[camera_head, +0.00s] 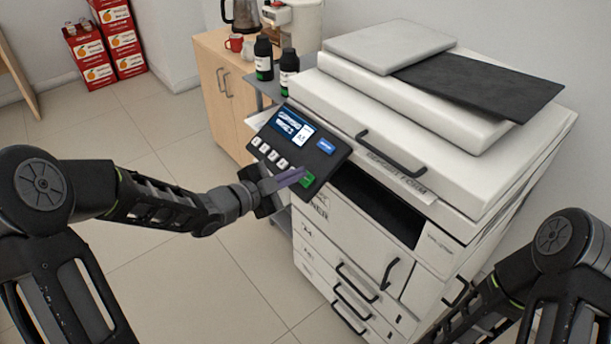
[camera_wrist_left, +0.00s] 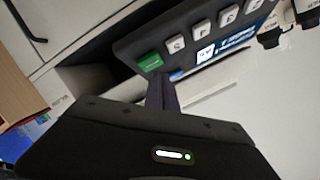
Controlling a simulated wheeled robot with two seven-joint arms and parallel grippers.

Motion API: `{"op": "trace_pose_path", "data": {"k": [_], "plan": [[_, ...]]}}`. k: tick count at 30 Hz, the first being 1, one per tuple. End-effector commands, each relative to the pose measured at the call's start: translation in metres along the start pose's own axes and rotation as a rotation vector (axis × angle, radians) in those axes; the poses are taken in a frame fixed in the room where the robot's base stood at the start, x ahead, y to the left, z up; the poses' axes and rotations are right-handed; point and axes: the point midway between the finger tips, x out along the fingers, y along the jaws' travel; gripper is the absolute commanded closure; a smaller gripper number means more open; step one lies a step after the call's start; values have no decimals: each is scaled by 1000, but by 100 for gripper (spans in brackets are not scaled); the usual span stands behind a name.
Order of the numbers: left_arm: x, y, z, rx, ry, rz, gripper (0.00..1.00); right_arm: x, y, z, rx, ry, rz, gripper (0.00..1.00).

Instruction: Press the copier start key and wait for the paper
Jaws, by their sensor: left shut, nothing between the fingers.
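The copier (camera_head: 365,225) is a large white machine at the centre right, with a dark control panel (camera_head: 328,160) tilted at its left front. The green start key (camera_head: 307,178) is at the panel's lower right corner; it also shows in the left wrist view (camera_wrist_left: 150,62). My left gripper (camera_head: 300,174) is shut and empty, its fingertips beside the green key. In the left wrist view the closed fingers (camera_wrist_left: 160,80) end close to the key; I cannot tell whether they touch it. The dark output slot (camera_head: 378,205) shows no paper. My right gripper is out of view.
Black bottles (camera_head: 264,60) stand on a grey stand behind the panel. A wooden cabinet (camera_head: 212,75) with a coffee maker and a red mug is behind. Red boxes (camera_head: 100,45) stand at the far left. The floor at left is clear.

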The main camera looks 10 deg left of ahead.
Motion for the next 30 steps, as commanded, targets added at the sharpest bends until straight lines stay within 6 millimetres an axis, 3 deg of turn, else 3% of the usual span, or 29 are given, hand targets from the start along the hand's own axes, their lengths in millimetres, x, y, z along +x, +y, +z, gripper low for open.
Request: {"op": "trace_pose_path", "data": {"k": [14,30], "plan": [[-4,-3,-3,0,0,0,100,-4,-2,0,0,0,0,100],[-36,-27,-27,0,0,0,100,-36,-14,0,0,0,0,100]]}}
